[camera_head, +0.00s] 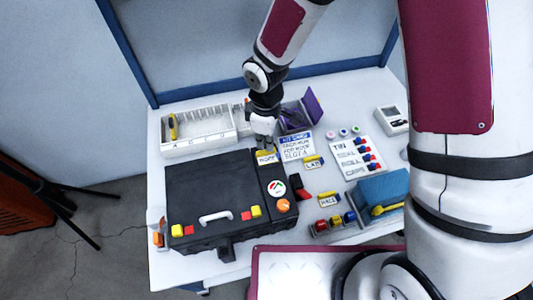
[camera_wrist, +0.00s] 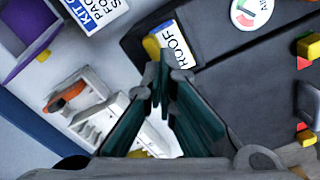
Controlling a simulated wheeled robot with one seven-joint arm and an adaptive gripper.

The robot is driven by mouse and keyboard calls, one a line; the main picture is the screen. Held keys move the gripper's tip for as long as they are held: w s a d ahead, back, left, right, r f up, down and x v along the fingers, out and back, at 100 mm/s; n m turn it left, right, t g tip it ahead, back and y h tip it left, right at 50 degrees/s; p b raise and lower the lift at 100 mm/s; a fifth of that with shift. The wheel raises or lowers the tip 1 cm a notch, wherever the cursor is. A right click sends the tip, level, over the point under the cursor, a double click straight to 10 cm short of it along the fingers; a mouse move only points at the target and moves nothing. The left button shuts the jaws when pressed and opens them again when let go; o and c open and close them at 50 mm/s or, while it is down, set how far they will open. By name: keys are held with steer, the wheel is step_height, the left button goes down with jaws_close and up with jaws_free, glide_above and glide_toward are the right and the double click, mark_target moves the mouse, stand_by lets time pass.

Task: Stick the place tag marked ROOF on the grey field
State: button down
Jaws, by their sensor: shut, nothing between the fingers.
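The ROOF tag (camera_head: 266,157), a white plate with a blue edge and a yellow tab, lies at the far end of the dark case's right-hand strip (camera_head: 272,173). In the wrist view the tag (camera_wrist: 178,47) appears to lie flat on the dark surface near its edge. My gripper (camera_head: 263,138) is just above and behind the tag. In the wrist view its fingertips (camera_wrist: 159,66) are together and empty beside the yellow tab (camera_wrist: 152,46); I cannot tell whether they touch it. I cannot tell for certain which surface is the grey field.
LAB (camera_head: 313,163) and HALL (camera_head: 328,200) tags lie right of the case (camera_head: 210,190).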

steer(key=shift+f+b, duration=0.6)
steer(key=shift+f, duration=0.2)
stand_by(0.4)
stand_by(0.7)
steer(key=shift+r+p, duration=2.6)
steer(key=shift+r, duration=0.9)
